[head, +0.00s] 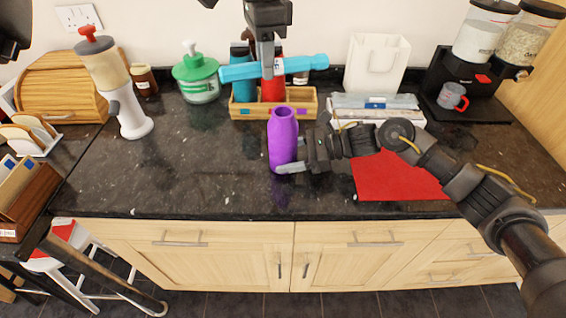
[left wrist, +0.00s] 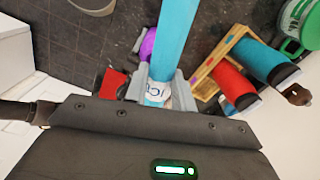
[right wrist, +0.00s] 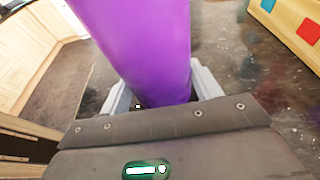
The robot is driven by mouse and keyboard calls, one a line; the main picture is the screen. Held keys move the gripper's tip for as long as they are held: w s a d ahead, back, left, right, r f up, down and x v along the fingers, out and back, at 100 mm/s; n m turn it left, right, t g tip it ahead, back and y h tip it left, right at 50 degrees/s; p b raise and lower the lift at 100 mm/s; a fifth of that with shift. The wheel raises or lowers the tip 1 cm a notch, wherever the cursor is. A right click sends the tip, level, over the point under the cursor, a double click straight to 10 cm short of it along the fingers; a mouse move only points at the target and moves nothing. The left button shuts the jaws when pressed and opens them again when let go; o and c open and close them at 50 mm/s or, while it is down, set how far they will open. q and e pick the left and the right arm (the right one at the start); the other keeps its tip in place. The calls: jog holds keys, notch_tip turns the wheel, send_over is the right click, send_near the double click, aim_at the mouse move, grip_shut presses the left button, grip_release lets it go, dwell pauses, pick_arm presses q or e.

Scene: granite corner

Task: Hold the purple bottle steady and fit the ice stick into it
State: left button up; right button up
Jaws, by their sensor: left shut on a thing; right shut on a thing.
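The purple bottle (head: 283,140) stands upright on the dark granite counter, its open mouth facing up. My right gripper (head: 291,168) is shut on its lower part from the right; the bottle also fills the middle of the right wrist view (right wrist: 140,45). The ice stick (head: 240,72) is light blue and lies roughly level in the air above and behind the bottle's mouth in the head view. My left gripper (head: 268,73) is shut on it from above. In the left wrist view the stick (left wrist: 174,40) runs up from the jaws and partly hides the bottle (left wrist: 147,46).
A wooden caddy (head: 308,103) with red and teal containers stands behind the bottle. A red mat (head: 395,178) lies to the right, and a green-lidded jar (head: 196,75) stands at the back left.

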aim_at(274, 113)
pick_arm(q)
jog(key=shift+d+r, duration=0.65)
jog(key=shift+r, duration=0.1)
jog(key=shift+f, duration=5.05)
jog(key=shift+m, duration=0.3)
jog(key=o, duration=1)
jog(key=shift+r, duration=0.1)
notch_tip(274, 113, up, 12)
jog(key=shift+f, duration=0.1)
jog(key=shift+o, duration=0.5)
